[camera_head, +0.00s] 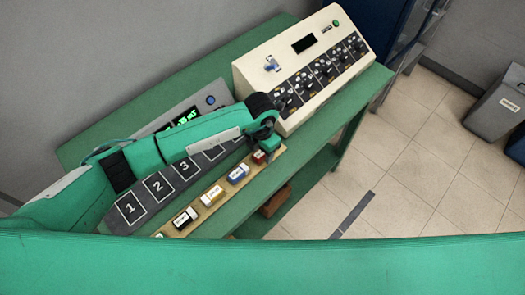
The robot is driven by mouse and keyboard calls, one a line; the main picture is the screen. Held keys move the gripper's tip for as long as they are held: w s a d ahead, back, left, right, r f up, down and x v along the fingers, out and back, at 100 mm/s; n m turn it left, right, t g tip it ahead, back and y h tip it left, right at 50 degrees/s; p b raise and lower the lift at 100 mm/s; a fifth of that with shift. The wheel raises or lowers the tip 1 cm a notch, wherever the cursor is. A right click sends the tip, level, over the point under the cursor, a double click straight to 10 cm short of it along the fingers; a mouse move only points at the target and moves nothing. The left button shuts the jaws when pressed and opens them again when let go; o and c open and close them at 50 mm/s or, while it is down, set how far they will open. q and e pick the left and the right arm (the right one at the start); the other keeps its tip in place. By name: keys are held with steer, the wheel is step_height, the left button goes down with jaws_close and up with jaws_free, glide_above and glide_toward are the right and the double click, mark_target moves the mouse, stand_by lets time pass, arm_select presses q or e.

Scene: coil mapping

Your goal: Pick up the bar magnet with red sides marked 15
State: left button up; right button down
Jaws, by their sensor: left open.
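A bar magnet with red sides (259,157) lies near the far right end of a tan wooden strip (218,199) on the green table. The number on it is too small to read here. My left gripper (266,144) is open just above the red magnet, and its fingers partly cover the magnet. Whether they touch it I cannot tell. My right gripper is not in view.
A blue-sided magnet (238,174), a yellowish one (212,196) and a black one (185,217) share the strip. A dark board with numbered squares (157,186) lies behind. A cream control box (303,62) with knobs stands close to my gripper.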

arm_select(q)
steer(key=c, duration=1)
jaws_close()
steer(key=shift+r, duration=0.1)
